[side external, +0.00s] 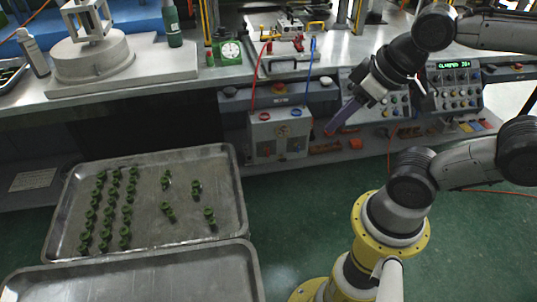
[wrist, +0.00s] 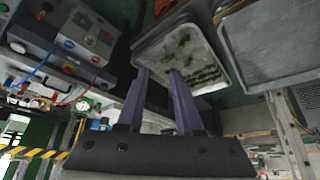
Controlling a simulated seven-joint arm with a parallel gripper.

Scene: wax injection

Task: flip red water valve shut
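A pale grey box (side external: 279,134) stands on the low shelf below the bench. It has a red round fitting (side external: 264,116) and a blue round fitting (side external: 296,113) on top, with a red and a blue hose rising from them. A small reddish part (side external: 267,150), possibly the red valve, shows low on its front; its handle position is too small to tell. My gripper (side external: 328,132), with purple fingers, hangs right of the box, apart from it. In the wrist view its fingers (wrist: 159,72) are spread and empty, and the box (wrist: 88,32) is at upper left.
Control panels (side external: 455,85) stand right of the gripper. Orange parts (side external: 325,147) lie on the shelf beside the box. A metal tray (side external: 150,225) with several green pieces lies in front left. Hoses (side external: 312,62) run up to the bench.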

